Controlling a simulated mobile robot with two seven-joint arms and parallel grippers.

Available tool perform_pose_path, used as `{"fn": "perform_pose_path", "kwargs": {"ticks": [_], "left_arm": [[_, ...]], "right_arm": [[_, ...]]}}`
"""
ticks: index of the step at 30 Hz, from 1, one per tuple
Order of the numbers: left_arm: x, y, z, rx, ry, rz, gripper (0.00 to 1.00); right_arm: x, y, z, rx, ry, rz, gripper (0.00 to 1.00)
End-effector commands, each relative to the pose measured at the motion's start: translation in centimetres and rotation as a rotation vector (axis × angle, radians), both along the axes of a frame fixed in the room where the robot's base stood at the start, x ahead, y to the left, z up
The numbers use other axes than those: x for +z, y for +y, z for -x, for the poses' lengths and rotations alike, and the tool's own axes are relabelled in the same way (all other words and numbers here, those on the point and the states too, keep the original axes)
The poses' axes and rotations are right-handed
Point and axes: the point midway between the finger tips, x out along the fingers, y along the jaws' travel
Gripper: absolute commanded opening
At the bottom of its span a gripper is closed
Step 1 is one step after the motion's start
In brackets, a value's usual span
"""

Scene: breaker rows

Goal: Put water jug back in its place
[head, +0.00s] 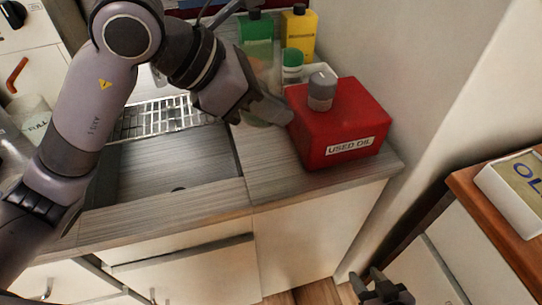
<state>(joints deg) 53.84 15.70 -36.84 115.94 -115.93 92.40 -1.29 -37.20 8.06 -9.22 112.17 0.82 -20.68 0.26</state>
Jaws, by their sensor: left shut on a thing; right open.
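A clear, see-through vessel (262,75), which looks like the water jug, stands at the right end of the counter, mostly hidden behind my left gripper. My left gripper (275,112) is shut on it, with its fingertips close to the left side of the red can. I cannot tell whether the fingers touch the can or whether the jug's base rests on the counter. My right gripper (381,284) is open and empty, low in front of the cabinets.
A red "USED OIL" can (345,115) with a grey cap sits at the counter's right end. Behind are a green bottle (256,27), a yellow bottle (299,32) and a green-capped bottle (292,62). A wire rack (165,117) and sink lie left. A wooden-topped cabinet (490,205) stands right.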

Motion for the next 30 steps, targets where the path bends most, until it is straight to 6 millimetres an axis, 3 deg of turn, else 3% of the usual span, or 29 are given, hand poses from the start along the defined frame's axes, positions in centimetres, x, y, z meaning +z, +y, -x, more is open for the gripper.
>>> {"fn": "perform_pose_path", "kwargs": {"ticks": [3, 9, 16, 23, 30], "left_arm": [[-2.8, 0.0, 0.1, 0.001, 0.005, 0.0, 0.0], [-6.2, 0.0, 0.0, 0.002, 0.002, 0.002, 0.0], [-7.8, 0.0, 0.0, 0.001, 0.0, 0.001, 0.0], [-10.7, 0.0, 0.0, 0.002, 0.002, 0.001, 0.0], [-11.1, 0.0, 0.0, 0.001, -0.002, 0.0, 0.0]], "right_arm": [[-0.1, 0.0, 0.0, -0.001, 0.0, -0.001, 0.43], [-0.2, 0.0, 0.0, 0.0, 0.001, -0.001, 0.43], [-0.2, 0.1, 0.0, 0.0, 0.001, -0.002, 0.43], [-0.3, 0.1, 0.0, 0.0, 0.003, -0.002, 0.43], [-0.2, 0.1, 0.0, 0.0, 0.003, -0.002, 0.43]]}}
